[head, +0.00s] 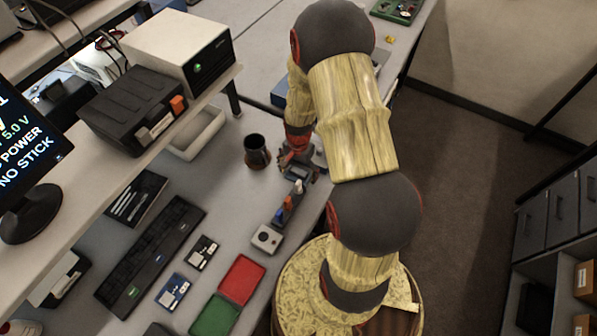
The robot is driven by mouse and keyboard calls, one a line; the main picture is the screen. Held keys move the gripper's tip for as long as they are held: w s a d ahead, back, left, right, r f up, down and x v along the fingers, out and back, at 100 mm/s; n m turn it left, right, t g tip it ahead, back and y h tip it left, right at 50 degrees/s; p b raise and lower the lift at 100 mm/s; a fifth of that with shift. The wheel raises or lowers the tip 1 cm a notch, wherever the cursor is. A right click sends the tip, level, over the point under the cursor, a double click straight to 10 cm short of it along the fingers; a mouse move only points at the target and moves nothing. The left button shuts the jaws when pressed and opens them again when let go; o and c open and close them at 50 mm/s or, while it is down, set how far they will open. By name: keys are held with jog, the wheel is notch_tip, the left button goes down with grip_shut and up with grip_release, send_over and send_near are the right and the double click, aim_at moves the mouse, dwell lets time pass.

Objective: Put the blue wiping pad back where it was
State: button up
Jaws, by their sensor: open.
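My gripper (293,160) is at the far end of my arm, low over the bench near its right edge. It is open, and its fingers are small and partly hidden by the arm. A small grey device with a dark face (298,173) lies right by the fingers; I cannot tell whether they touch it. I cannot make out the blue wiping pad for certain. A flat blue-and-white item (173,291) lies at the front of the bench, but it looks more like a small board or box. A blue edge (279,96) shows behind my arm, mostly hidden.
A dark mug (256,151) stands just left of my gripper. A holder with coloured pieces (287,207) and a grey box with a round knob (266,239) stand nearer. Red (242,279) and green (215,317) trays lie in front. A raised shelf (120,170) borders the left.

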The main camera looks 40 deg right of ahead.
dwell(0.3)
notch_tip(320, 180, up, 12)
notch_tip(320, 180, up, 9)
jog(key=n+t, duration=0.1)
jog(key=n, duration=0.2)
send_over(298, 171)
jog(key=w+a, duration=0.1)
jog(key=a, duration=0.3)
jog(key=s+a+r+n+t, duration=0.2)
jog(key=s+a+r+n, duration=0.3)
jog(key=a+r, duration=0.3)
jog(key=s+a+r+n+t, duration=0.2)
jog(key=s+a+r+n, duration=0.4)
jog(key=r, duration=0.6)
jog(key=shift+s+a+t+p, duration=0.3)
jog(key=shift+s+a+p, duration=0.05)
jog(key=shift+s+a, duration=0.7)
jog(key=shift+d, duration=0.1)
notch_tip(298, 171, down, 13)
jog(key=b, duration=1.3)
